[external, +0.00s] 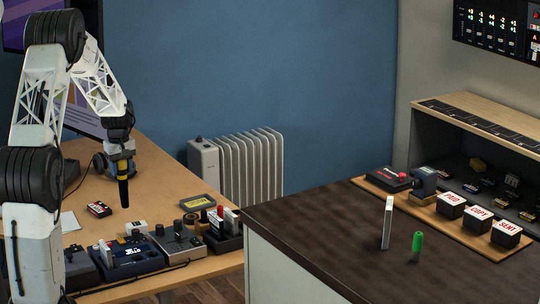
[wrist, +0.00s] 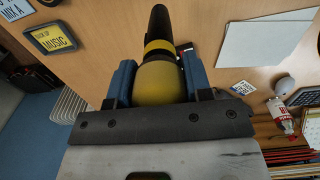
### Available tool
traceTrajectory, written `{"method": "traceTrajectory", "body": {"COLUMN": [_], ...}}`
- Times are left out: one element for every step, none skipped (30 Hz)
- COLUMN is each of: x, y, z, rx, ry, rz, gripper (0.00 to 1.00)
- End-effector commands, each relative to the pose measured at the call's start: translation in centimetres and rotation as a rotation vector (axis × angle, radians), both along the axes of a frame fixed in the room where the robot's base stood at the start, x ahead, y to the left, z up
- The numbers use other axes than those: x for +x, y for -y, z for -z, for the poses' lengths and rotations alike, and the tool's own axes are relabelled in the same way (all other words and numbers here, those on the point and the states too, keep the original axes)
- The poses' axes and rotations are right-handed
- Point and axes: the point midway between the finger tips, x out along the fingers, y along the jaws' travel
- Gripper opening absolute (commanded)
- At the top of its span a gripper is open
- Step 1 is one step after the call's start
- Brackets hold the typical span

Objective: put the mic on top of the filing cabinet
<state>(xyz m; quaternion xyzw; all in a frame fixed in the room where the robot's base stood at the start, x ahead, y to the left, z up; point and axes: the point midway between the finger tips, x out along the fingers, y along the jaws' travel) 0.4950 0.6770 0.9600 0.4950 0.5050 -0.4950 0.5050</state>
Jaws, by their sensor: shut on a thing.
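The mic (external: 123,187) is black with a yellow band and hangs upright, handle down, below my gripper (external: 122,158). In the wrist view, the mic's yellow part (wrist: 160,82) sits between the two blue fingers of my gripper (wrist: 158,80), which is shut on it. The mic's black end points away from the wrist. It is in the air over the wooden desk (external: 150,185). A unit with a dark brown top (external: 310,225) and pale side stands at the lower right; it looks like the filing cabinet. My gripper is well to its left.
A white radiator (external: 240,165) stands behind the gap between desk and cabinet. Mixers and small devices (external: 130,255) crowd the desk's front. On the dark top stand a white upright panel (external: 387,222), a green-capped item (external: 417,242) and labelled blocks (external: 450,205); its left part is clear.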

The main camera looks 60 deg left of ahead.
Motion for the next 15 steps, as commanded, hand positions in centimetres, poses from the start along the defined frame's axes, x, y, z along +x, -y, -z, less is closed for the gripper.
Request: {"method": "traceTrajectory", "body": {"x": [0.0, 0.0, 0.0, 0.0, 0.0, 0.0, 0.1, 0.0, 0.0, 0.0, 0.0, 0.0, 0.0, 0.0, 0.0], "y": [-0.1, -0.1, -0.1, -0.1, -0.1, -0.1, -0.1, -0.1, -0.1, 0.0, -0.1, -0.1, 0.0, -0.1, -0.1], "z": [-1.5, -2.3, -3.5, -4.4, -5.4, -6.8, -8.0, -9.1, -10.6, -11.7, -12.9, -14.5, -15.6, -16.8, -18.3], "rx": [0.003, 0.004, 0.005, 0.004, 0.005, 0.004, 0.006, 0.005, 0.005, 0.004, 0.005, 0.005, 0.005, 0.005, 0.004], "ry": [0.003, 0.003, 0.003, 0.003, 0.003, 0.003, 0.004, 0.004, 0.004, 0.003, 0.004, 0.004, 0.003, 0.004, 0.003], "rz": [0.000, 0.000, 0.000, 0.000, 0.000, 0.000, 0.000, 0.000, 0.000, 0.000, 0.000, 0.000, 0.000, 0.000, 0.000], "gripper": [0.15, 0.15, 0.15, 0.15, 0.15, 0.15, 0.15, 0.15, 0.15, 0.15, 0.15, 0.15, 0.15, 0.15, 0.15]}}
